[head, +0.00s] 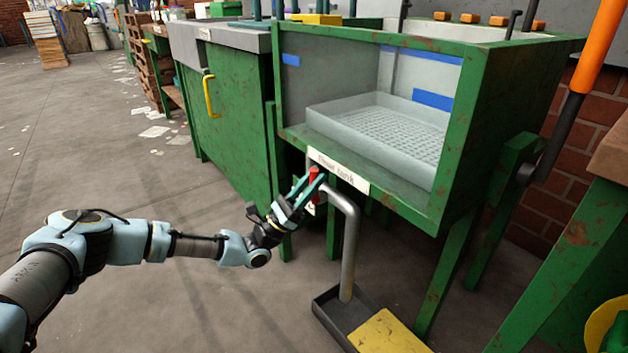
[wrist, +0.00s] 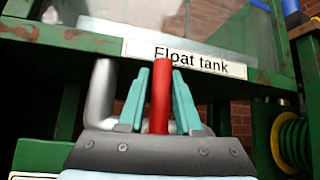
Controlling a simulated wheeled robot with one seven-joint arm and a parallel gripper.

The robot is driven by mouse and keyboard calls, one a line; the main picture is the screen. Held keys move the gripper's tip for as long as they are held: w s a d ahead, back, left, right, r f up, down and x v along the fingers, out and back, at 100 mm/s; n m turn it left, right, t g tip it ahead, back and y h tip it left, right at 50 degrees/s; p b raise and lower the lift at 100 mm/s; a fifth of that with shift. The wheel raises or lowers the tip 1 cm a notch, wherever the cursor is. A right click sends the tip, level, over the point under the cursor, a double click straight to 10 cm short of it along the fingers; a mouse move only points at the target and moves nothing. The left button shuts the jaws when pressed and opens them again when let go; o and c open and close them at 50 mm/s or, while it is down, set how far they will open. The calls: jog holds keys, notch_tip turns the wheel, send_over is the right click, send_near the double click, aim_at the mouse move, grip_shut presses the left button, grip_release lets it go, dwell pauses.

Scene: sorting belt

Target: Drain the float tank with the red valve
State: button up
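The red valve handle (head: 314,178) is under the front edge of the green-framed float tank (head: 462,148). In the wrist view the red handle (wrist: 161,98) stands upright between my two teal fingers, below the "Float tank" label (wrist: 185,58). A grey drain pipe (head: 350,240) bends down from the valve to a dark floor tray (head: 328,307). A pale perforated tray (head: 385,125) shows inside the tank. I cannot tell the water level.
A green cabinet (head: 228,115) with a yellow handle (head: 210,95) stands left of the tank. A yellow plate (head: 388,333) lies by the floor tray. An orange-handled lever (head: 598,45) rises at the right. The floor at left is open, with scattered papers farther back.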

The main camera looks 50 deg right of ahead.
jog(key=o, duration=0.4)
jog(key=shift+c, duration=0.2)
jog(key=v, duration=1)
jog(key=shift+a+f, duration=0.3)
jog(key=shift+w, duration=0.1)
